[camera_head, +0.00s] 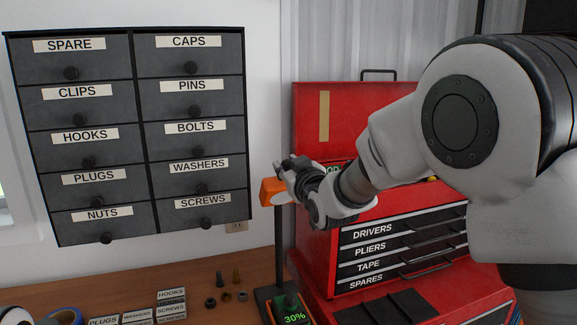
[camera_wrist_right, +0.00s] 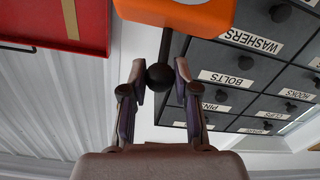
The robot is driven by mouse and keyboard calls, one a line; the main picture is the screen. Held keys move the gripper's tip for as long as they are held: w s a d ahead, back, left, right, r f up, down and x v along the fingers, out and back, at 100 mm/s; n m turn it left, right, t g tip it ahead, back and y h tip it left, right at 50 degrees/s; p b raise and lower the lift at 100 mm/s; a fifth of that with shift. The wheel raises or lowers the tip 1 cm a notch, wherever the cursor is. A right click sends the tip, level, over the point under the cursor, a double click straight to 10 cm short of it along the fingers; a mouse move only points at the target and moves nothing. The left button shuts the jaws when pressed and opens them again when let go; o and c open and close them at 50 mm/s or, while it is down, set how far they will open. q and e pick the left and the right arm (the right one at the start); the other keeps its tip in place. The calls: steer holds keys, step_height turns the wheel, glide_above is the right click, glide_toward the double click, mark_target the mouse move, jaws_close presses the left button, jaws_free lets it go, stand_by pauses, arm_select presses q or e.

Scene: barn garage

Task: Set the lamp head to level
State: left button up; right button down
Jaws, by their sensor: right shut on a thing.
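The lamp has an orange head (camera_head: 272,191) on a thin dark upright post (camera_head: 280,245) that rises from the bench. The head's lower edge looks slightly tilted in the head view. In the right wrist view the orange head (camera_wrist_right: 185,12) is at the top edge, with a dark rod ending in a round black knob (camera_wrist_right: 160,77). My right gripper (camera_wrist_right: 159,80) has its fingertips on both sides of the knob and is shut on it. In the head view this gripper (camera_head: 287,171) is beside the head and partly covers it.
A wall cabinet of labelled drawers (camera_head: 130,130) hangs at the left. A red toolbox (camera_head: 320,215) stands close behind my right arm. A display reading 30% (camera_head: 293,318) is near the lamp's foot. Small hardware and label blocks (camera_head: 170,300) lie on the wooden bench (camera_head: 60,290).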

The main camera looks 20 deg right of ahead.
steer(key=shift+w+r+g+p, duration=1.1)
steer(key=shift+w+g+p, duration=0.15)
steer(key=shift+p, duration=1.6)
steer(key=shift+w+f, duration=0.1)
steer(key=shift+w, duration=0.2)
steer(key=shift+w+a+r, duration=0.1)
steer(key=shift+w+r, duration=0.05)
steer(key=shift+w, duration=0.4)
steer(key=shift+w+r, duration=0.1)
steer(key=shift+w, duration=0.45)
steer(key=shift+w+r, duration=0.15)
steer(key=shift+w, duration=1.1)
steer(key=shift+r, duration=0.15)
